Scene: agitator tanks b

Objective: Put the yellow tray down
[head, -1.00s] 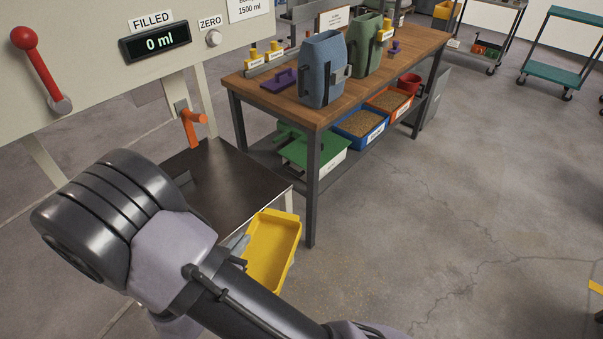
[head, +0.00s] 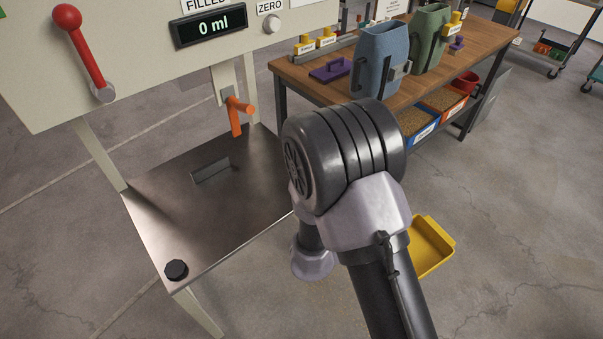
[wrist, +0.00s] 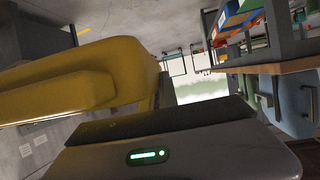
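The yellow tray (head: 430,248) shows in the head view just right of my arm, in the air over the floor and to the right of the steel stand. Its left part is hidden behind my arm. In the wrist view the tray (wrist: 70,80) fills the upper left, close to the camera. My gripper (wrist: 166,92) is at the tray's near edge and appears shut on it; the fingertips are mostly hidden. In the head view my wrist covers the gripper. The tray looks empty in the part I see.
The steel stand top (head: 215,210) is largely clear, with a black knob (head: 176,269) at its front corner and an orange lever (head: 237,115) above. A wooden bench (head: 410,100) behind holds blue and green jugs and a purple-handled item. Open floor lies right.

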